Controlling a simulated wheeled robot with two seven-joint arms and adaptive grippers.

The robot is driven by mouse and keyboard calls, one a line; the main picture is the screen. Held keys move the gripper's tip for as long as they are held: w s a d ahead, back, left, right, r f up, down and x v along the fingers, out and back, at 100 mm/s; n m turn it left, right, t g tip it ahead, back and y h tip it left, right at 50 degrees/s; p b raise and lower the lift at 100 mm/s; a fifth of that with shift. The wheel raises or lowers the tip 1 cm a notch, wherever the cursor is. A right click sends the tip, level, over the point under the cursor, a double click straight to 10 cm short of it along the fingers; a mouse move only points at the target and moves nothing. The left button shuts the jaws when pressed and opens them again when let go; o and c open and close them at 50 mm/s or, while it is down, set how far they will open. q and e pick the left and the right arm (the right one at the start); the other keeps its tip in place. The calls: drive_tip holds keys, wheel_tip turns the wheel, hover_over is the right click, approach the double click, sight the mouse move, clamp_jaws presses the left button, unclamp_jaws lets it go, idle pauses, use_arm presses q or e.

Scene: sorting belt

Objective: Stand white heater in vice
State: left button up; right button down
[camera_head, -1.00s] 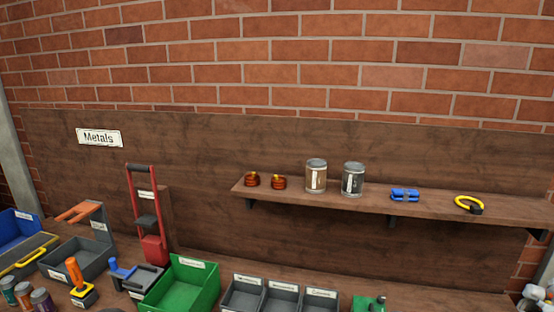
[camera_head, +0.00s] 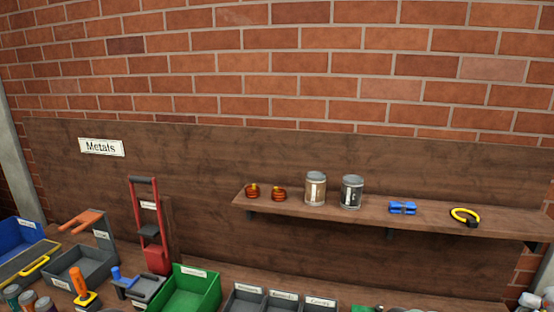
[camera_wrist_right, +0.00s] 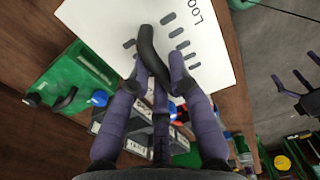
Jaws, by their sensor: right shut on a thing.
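In the right wrist view, my right gripper (camera_wrist_right: 160,82) is shut on a dark curved piece (camera_wrist_right: 148,48), which looks like a handle. A white slotted panel (camera_wrist_right: 95,15) with dark lettering lies right behind it and looks like the white heater. The fingers hide part of both. What looks like my left gripper (camera_wrist_right: 292,84) shows at the right edge of that view, with its fingers apart and nothing between them. Neither gripper is in the head view. I cannot pick out the vice for certain; a small green piece (camera_head: 366,308) is cut off at the bottom of the head view.
A green bin (camera_head: 190,295), grey bins (camera_head: 245,302) and a red stand (camera_head: 153,225) line the bench. Two cans, blue and yellow items and copper-coloured coils sit on the wall shelf (camera_head: 340,212). Grey floor (camera_wrist_right: 275,45) shows at the right of the wrist view.

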wheel_tip(320, 180, up, 13)
drive_tip(key=p, duration=0.9)
drive_tip(key=shift+p, duration=0.3)
idle(0.5)
drive_tip(key=shift+f, duration=0.1)
